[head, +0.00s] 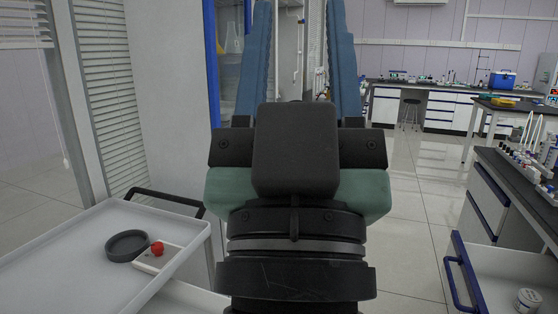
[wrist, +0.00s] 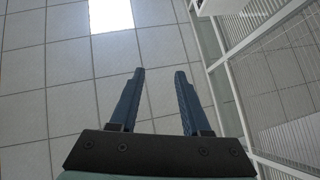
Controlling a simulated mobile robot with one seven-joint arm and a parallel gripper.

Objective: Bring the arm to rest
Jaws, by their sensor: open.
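My gripper (head: 296,62) is raised close in front of the head camera, with its two blue fingers pointing up. The fingers stand wide apart with nothing between them. The arm's wrist hides the middle of the head view.
A white cart (head: 60,262) at the lower left carries a dark round dish (head: 128,246) and a small box with a red button (head: 157,248). A lab bench (head: 520,190) with an open drawer (head: 505,275) stands at right. Tiled floor (head: 415,215) lies between.

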